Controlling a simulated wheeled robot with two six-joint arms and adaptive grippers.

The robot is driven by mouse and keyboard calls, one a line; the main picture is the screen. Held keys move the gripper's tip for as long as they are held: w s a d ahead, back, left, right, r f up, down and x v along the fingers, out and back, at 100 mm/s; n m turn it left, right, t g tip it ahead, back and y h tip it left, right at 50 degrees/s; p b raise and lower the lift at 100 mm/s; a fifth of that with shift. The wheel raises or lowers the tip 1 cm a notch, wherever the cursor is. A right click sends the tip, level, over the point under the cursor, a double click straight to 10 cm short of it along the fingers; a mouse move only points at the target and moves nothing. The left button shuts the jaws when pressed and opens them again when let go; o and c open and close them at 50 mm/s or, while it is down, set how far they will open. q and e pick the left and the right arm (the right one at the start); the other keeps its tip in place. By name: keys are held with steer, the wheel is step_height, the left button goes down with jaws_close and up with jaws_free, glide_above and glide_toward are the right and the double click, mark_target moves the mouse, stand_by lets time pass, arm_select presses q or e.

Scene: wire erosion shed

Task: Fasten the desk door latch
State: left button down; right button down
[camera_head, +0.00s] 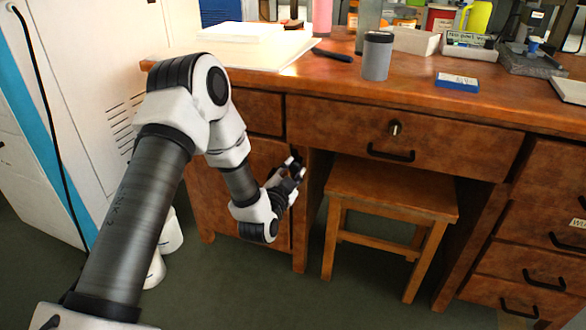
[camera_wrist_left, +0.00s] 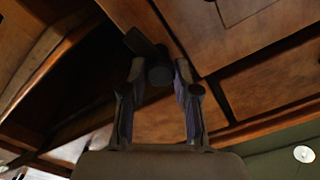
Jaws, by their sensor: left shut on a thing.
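The wooden desk (camera_head: 430,105) has a small door (camera_head: 268,165) low on its left side, partly covered by my left arm. My left gripper (camera_head: 296,170) is at this door's right edge, beside the knee space. In the left wrist view, the gripper's two fingers (camera_wrist_left: 159,85) are shut on the dark latch (camera_wrist_left: 158,74). A flat dark bar of the latch reaches up and left from between the fingertips, near the edge of the wood. The latch is hidden by the gripper in the head view. My right gripper is not in view.
A wooden stool (camera_head: 393,188) stands in the knee space, right of the gripper. A drawer (camera_head: 335,133) with a dark handle and a key is above. A grey cup (camera_head: 377,57) and a blue box (camera_head: 457,82) sit on the desk top. The floor in front is clear.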

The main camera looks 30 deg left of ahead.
arm_select(q)
steer(key=n+p, duration=0.1)
steer(key=n, duration=0.2)
steer(key=shift+r, duration=0.1)
steer(key=n+p, duration=0.1)
steer(key=n, duration=0.7)
steer(key=shift+a+n+p, duration=0.1)
steer(key=shift+n+p, duration=0.2)
steer(key=n, duration=0.4)
steer(key=shift+n, duration=0.3)
steer(key=c, duration=0.8)
jaws_free()
steer(key=shift+c, duration=0.2)
steer(key=shift+s, duration=0.1)
